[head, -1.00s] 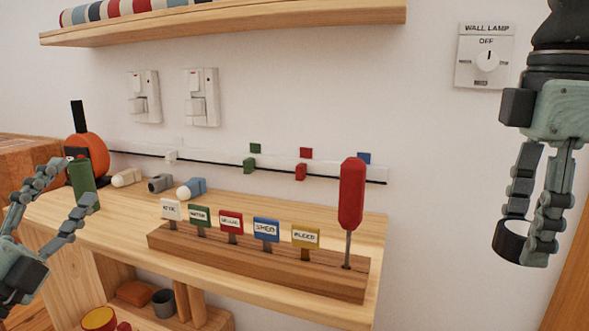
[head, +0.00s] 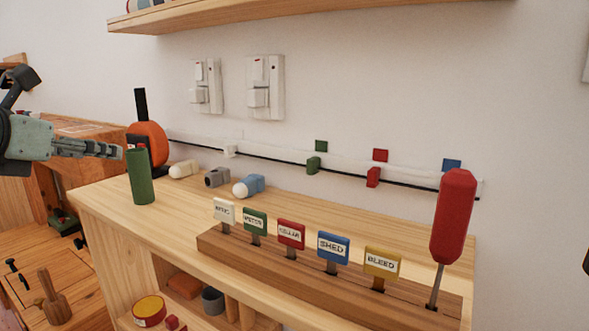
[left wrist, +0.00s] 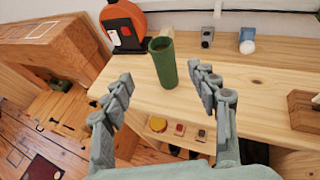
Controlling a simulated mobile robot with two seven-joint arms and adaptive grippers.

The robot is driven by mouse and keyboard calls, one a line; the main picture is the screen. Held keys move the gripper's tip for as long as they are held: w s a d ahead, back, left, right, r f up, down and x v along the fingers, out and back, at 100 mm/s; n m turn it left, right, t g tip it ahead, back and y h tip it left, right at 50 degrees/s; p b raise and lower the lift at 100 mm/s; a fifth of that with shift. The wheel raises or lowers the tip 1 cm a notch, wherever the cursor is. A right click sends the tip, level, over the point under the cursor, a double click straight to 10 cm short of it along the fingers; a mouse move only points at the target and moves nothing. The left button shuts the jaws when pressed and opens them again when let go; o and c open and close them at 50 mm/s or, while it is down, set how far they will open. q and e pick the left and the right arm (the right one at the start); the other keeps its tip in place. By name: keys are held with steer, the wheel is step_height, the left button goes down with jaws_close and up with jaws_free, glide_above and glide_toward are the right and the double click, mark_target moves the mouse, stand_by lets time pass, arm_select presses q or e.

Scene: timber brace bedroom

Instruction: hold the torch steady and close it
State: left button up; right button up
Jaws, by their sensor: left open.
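The torch appears to be the upright green cylinder (head: 141,177) on the left part of the wooden worktop. In the left wrist view the green cylinder (left wrist: 165,66) stands ahead of the fingers, and its top looks open. A small red patch shows at its top in the head view; I cannot tell if it belongs to it. My left gripper (head: 120,150) is beside the torch's upper end in the head view. Its spread fingers (left wrist: 166,82) are open and empty in the left wrist view, apart from the torch. My right gripper is out of view; an unclear dark sliver shows at the right edge.
An orange round device (head: 150,138) stands behind the torch. Cream (head: 184,169), grey (head: 216,177) and blue (head: 249,185) pieces lie to its right. A wooden block (head: 300,268) holds several labelled tags and a red-handled screwdriver (head: 452,215). A shelf (head: 290,14) overhangs above.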

mark_target(130, 158)
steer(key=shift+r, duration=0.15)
arm_select(q)
steer(key=p+x, duration=0.1)
steer(key=x, duration=0.5)
steer(key=shift+w+p, duration=0.1)
steer(key=shift+p, duration=0.3)
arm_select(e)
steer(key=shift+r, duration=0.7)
arm_select(q)
steer(key=shift+w+d+f, duration=0.1)
steer(key=shift+w+f, duration=0.1)
steer(key=shift+w, duration=0.15)
steer(key=shift+w+f, duration=0.1)
steer(key=shift+w, duration=0.15)
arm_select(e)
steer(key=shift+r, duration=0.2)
arm_select(q)
steer(key=x, duration=0.1)
steer(key=p+x, duration=0.1)
steer(key=x, duration=0.1)
steer(key=shift+w+d+f, duration=0.1)
steer(key=shift+w+d, duration=0.15)
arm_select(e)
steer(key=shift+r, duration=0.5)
arm_select(q)
steer(key=shift+w+f, duration=0.3)
steer(key=shift+w, duration=0.15)
